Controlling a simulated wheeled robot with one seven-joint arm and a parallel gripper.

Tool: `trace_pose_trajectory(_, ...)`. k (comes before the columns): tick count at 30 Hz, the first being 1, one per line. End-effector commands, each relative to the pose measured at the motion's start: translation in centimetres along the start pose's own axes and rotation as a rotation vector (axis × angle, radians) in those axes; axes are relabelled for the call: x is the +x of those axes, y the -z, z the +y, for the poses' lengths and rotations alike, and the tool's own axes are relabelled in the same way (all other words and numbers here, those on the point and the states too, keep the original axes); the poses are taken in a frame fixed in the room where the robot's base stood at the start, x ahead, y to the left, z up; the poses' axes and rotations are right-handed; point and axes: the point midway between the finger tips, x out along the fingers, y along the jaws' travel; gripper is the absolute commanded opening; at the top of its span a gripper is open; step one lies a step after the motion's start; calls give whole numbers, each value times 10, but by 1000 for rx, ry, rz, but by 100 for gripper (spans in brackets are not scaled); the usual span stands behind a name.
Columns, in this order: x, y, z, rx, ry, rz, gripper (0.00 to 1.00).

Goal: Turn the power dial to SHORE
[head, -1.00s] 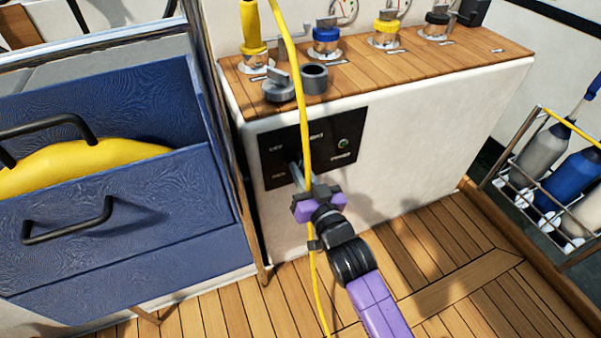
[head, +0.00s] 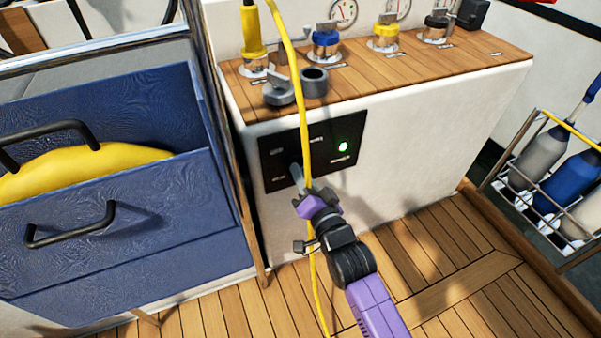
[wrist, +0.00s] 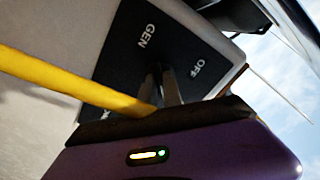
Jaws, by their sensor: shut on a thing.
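The black power panel (head: 324,153) is on the white front of the console in the head view. In the wrist view the panel (wrist: 118,62) shows GEN and OFF labels. My gripper (head: 296,172) reaches the panel's lower left part and is shut on the power dial. The dial itself is mostly hidden by the fingers, so its pointing direction cannot be told. In the wrist view my gripper (wrist: 164,82) is partly hidden behind its own body.
A yellow cable (head: 299,90) hangs in front of the panel, close by my gripper. Coloured sockets, a grey cap (head: 279,93) and a grey ring (head: 314,80) are on the wooden top. A blue bin (head: 170,205) stands left, a bottle rack (head: 540,190) right.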

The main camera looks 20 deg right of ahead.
Motion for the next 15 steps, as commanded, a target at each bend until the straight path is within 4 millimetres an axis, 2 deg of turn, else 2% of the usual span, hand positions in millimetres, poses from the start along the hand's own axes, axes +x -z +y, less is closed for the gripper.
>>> trace_pose_trajectory(13, -1, -1, 1, 12, -2, -2, 0)
trace_pose_trajectory(14, -1, -1, 1, 12, -2, -2, 16)
trace_pose_trajectory(15, -1, -1, 1, 12, -2, -2, 24)
